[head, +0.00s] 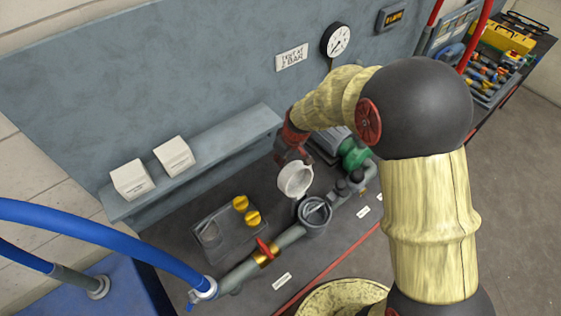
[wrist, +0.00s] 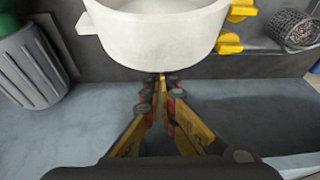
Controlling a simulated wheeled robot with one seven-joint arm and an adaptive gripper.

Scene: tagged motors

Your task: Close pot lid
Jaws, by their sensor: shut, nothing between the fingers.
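The pot lid (head: 296,180) is a pale, round, cup-like piece standing open, tilted up beside the grey pot (head: 314,228). The pot's mouth is uncovered and faces up. In the wrist view the lid (wrist: 158,38) fills the top middle, with a small lug on its left side. My gripper (wrist: 161,78) is shut and empty, its fingertips just at the lid's lower edge; I cannot tell whether they touch it. In the head view my gripper (head: 290,156) is behind the lid, on the wall side, with its fingertips hard to make out.
A grey pipe (head: 286,238) with a red-handled valve (head: 265,248) runs by the pot. Two yellow knobs (head: 246,211) stand on a grey box to the left. A green and grey motor (head: 352,155) is at the right. A shelf (head: 225,146) with two white boxes runs along the wall.

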